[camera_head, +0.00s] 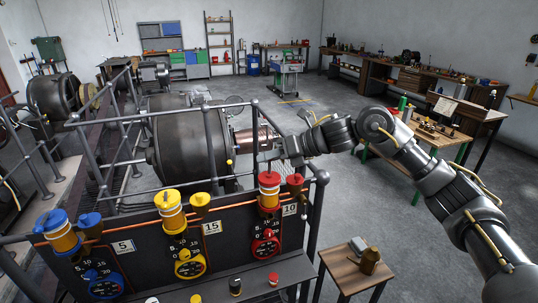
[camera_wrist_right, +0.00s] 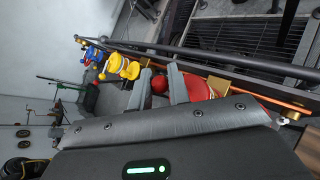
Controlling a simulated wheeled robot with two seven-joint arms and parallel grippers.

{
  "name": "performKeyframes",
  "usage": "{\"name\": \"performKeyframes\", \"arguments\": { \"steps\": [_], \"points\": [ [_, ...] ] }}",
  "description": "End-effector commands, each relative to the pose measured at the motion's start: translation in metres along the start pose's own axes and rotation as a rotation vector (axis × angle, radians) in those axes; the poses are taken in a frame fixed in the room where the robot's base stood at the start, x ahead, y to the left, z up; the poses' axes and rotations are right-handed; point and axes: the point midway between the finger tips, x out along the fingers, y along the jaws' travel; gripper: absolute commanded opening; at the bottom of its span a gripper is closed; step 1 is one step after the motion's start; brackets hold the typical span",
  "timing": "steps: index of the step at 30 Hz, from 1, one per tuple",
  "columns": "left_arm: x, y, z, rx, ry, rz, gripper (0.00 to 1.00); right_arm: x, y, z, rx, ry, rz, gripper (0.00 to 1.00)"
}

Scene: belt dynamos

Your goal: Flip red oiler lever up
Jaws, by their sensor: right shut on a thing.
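The red oiler (camera_head: 269,191) stands at the right end of the dark panel's top edge, above the red dial. My right gripper (camera_head: 269,163) reaches in from the right and points down just over its red top. In the right wrist view the two grey fingers of my right gripper (camera_wrist_right: 160,88) are on either side of a small red knob (camera_wrist_right: 160,84), the oiler's lever end, and are shut on it. The red cap (camera_wrist_right: 197,88) is right beside the fingers. The lever's stem is hidden, so its angle cannot be told. My left gripper is out of view.
A yellow oiler (camera_head: 171,212) and a blue oiler (camera_head: 60,235) stand farther left on the panel (camera_head: 140,262). A grey railing (camera_head: 205,110) runs behind them, before a big dark dynamo (camera_head: 185,145). A small wooden table (camera_head: 345,272) stands at the lower right.

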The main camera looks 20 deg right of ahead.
Motion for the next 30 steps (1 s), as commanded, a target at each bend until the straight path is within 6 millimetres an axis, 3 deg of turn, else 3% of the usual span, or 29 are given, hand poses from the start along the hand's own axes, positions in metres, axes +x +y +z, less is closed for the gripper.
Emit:
{"name": "performKeyframes", "arguments": {
  "steps": [12,13,17,26,30],
  "points": [
    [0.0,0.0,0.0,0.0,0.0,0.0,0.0,0.002,-0.002,-0.004,0.006,0.014,-0.001,0.0],
    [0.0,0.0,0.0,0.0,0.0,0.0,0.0,0.002,-0.002,-0.004,0.006,0.014,-0.002,0.22],
    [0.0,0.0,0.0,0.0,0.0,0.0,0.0,0.002,-0.001,-0.003,0.005,0.012,-0.001,0.38],
    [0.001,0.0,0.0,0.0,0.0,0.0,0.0,-0.001,-0.001,-0.001,0.003,0.007,0.0,0.38],
    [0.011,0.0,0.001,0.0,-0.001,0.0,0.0,-0.015,-0.003,-0.003,0.002,0.004,-0.001,0.38]
  ]
}}
